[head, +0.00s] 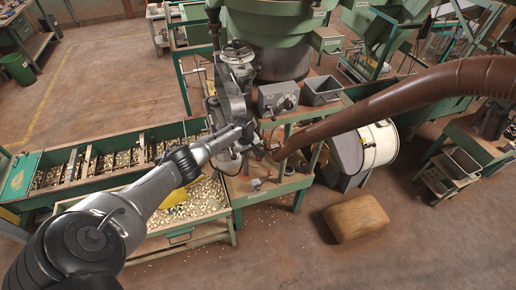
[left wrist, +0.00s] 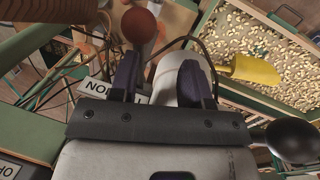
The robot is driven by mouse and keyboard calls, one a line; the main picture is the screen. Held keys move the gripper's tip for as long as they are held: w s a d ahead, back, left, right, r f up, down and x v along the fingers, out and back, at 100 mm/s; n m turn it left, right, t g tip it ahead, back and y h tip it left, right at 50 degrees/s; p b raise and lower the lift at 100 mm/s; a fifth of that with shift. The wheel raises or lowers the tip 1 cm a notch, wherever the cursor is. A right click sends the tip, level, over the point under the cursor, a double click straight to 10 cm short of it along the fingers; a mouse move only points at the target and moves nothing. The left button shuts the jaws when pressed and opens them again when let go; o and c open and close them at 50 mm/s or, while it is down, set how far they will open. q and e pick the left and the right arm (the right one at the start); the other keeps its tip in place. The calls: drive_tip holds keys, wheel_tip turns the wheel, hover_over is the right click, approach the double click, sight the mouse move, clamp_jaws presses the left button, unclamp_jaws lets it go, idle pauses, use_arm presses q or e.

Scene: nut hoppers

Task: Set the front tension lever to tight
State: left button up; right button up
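A lever with a round red-brown knob (left wrist: 139,25) shows at the top of the left wrist view, just beyond the left fingertip in that picture. My left gripper (left wrist: 160,62) is open, its two dark fingers apart, and nothing is clamped between them. A white label (left wrist: 98,88) with partly hidden lettering lies behind the fingers. In the head view my left gripper (head: 250,134) is at the front of the green and grey machine (head: 235,75). The lever cannot be made out there, and its setting cannot be read. My right gripper is in neither view.
A grey control box (head: 278,98) and a grey bin (head: 322,90) stand right of the gripper. A thick brown hose (head: 410,100) crosses at the right. A tray of nuts (head: 203,198) with a yellow scoop (left wrist: 254,70) lies below my arm.

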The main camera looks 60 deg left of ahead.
use_arm(q)
wheel_tip(320, 180, up, 10)
drive_tip(key=w, duration=0.2)
drive_tip(key=shift+a+r+m, duration=0.15)
drive_tip(key=shift+r+m, duration=0.05)
drive_tip(key=shift+m, duration=0.2)
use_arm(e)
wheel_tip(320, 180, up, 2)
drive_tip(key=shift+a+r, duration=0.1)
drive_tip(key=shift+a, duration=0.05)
use_arm(q)
wheel_tip(320, 180, down, 8)
drive_tip(key=s+n, duration=0.1)
drive_tip(key=s, duration=0.1)
drive_tip(key=s+r, duration=0.4)
drive_tip(key=r, duration=0.2)
drive_tip(key=shift+s+d+g, duration=0.25)
drive_tip(key=shift+s+g, duration=0.05)
drive_tip(key=shift+s, duration=0.05)
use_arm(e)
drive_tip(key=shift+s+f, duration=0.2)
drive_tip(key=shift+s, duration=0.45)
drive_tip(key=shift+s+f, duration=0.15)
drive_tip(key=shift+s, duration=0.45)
